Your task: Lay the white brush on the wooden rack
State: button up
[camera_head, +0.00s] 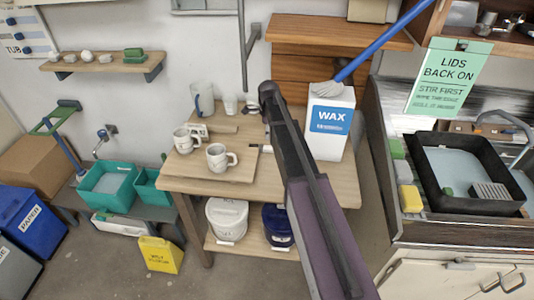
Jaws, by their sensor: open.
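I cannot surely make out the white brush or the wooden rack. A small white piece (267,148) shows on the wooden worktable (345,185) beside my arm, too small to identify. A thin wooden strip (222,128) lies behind the mugs; I cannot tell whether it belongs to a rack. My dark and purple arm reaches up across the middle of the head view and hides part of the table. No gripper fingers can be made out.
Two speckled mugs (217,158) (182,140) stand on a wooden board (230,174). A white WAX container (331,125) stands right of my arm, with a blue-handled, white-headed tool (375,42) above it. Buckets (227,218) (278,228) sit on the lower shelf.

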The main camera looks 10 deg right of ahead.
aim_at(268, 147)
jog(key=shift+f+b, duration=1.2)
jog(key=shift+f, duration=0.35)
jog(key=shift+f, duration=0.1)
jog(key=shift+s+f+b, duration=0.1)
jog(key=shift+f+b, duration=2.4)
jog(key=shift+b, duration=0.1)
grip_shut()
